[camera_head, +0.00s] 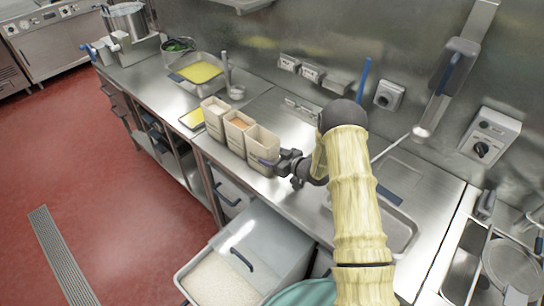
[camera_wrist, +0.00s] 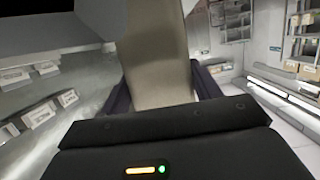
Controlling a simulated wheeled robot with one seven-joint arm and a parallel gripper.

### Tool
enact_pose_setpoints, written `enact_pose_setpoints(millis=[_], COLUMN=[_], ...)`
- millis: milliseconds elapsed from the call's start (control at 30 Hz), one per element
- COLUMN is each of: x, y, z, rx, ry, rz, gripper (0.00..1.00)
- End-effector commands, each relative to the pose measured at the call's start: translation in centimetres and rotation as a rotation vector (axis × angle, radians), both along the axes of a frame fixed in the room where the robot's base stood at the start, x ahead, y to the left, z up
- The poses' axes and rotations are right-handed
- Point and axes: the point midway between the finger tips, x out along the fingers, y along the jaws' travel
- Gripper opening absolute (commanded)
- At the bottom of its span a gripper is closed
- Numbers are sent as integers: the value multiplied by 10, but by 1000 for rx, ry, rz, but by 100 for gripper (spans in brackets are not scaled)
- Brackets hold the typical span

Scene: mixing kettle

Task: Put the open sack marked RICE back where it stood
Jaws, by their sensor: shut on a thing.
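Several open beige sacks stand in a row on the steel counter: a far-left one (camera_head: 213,112), a middle one with orange-brown contents (camera_head: 238,126), and the nearest one (camera_head: 263,141) at the right end. No RICE mark can be read from here. My gripper (camera_head: 270,165) is shut on the nearest sack, low on its right side. In the wrist view the sack (camera_wrist: 158,55) rises upright between the two dark fingers of my gripper (camera_wrist: 163,92). Its base is hidden, so I cannot tell whether it touches the counter.
A tray of yellow food (camera_head: 200,72) and a small yellow board (camera_head: 192,119) lie further left. A metal cylinder with a handle (camera_head: 236,92) stands behind the sacks. An open bin of white grains (camera_head: 222,282) is below the counter front. A shallow tray (camera_head: 398,232) lies right of my arm.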

Motion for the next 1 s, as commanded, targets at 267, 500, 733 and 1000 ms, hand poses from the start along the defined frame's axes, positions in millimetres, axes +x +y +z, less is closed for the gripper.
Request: enact_pose_setpoints(millis=[267, 500, 733, 1000], x=[0, 0, 0, 0], y=[0, 0, 0, 0], z=[-4, -4, -4, -4], rx=[0, 0, 0, 0], ry=[0, 0, 0, 0], rz=[0, 0, 0, 0], gripper=[10, 10, 88, 91])
